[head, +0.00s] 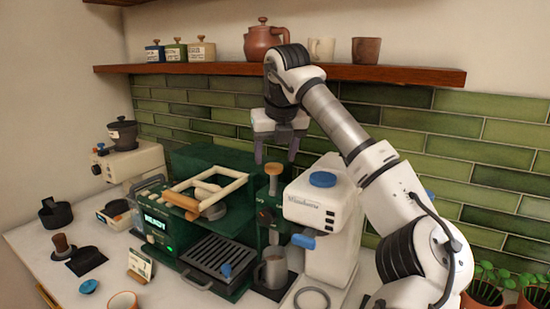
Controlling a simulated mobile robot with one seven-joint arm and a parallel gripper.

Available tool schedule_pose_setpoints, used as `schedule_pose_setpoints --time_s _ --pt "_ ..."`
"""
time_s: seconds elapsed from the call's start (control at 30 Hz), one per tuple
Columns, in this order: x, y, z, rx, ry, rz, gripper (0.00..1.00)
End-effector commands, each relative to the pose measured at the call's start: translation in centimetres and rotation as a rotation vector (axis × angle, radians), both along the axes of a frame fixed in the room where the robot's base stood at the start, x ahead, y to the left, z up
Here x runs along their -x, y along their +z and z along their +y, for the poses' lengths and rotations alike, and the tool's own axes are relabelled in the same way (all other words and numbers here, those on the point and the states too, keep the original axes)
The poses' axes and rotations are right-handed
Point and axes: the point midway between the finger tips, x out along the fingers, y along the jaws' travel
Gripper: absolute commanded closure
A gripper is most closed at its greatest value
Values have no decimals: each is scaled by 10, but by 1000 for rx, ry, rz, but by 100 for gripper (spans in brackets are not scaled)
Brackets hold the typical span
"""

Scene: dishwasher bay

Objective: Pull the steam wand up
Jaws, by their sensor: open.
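The green espresso machine (205,165) stands on the counter, its display lit with "READY". At its right side a short post with a wooden knob (274,169) rises, and a grey stem goes down toward a grey metal pitcher (272,270). This appears to be the steam wand (273,238), though its exact shape is too small to tell. My gripper (276,159) points down above the wooden knob, with its two dark fingers apart and nothing seen between them. I cannot tell whether the fingers are level with the knob in depth.
A white machine (322,215) with blue parts stands close on the right, beside my arm. A wooden frame (207,190) lies on top of the espresso machine. A shelf (400,74) with a teapot (266,42) and cups runs behind. A beige grinder (128,160) stands left.

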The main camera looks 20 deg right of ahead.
Motion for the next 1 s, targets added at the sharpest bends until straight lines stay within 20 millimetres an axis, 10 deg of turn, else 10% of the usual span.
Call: schedule_pose_setpoints --time_s 0.5,1.0 --pt "41 100 0 -1 -2 -4 40" --pt "47 114 0 -1 -1 -2 40"
